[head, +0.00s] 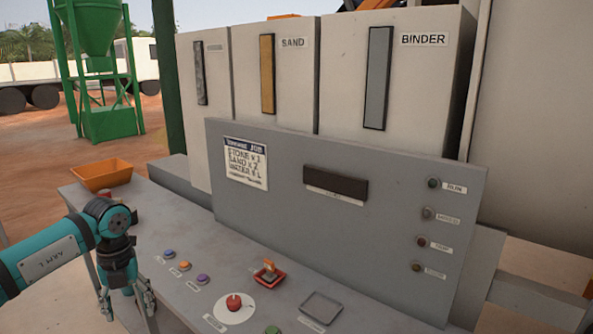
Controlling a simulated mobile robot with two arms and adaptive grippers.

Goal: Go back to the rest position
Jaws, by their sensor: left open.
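My left gripper (127,302) hangs at the lower left, pointing down, with its fingers apart and nothing seen between them. It is at the left front edge of the grey control desk (222,262), left of the row of coloured buttons. Whether it touches the desk cannot be told. My right gripper is not in view.
An orange bin (102,175) stands at the far left. An upright panel (340,225) rises behind.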

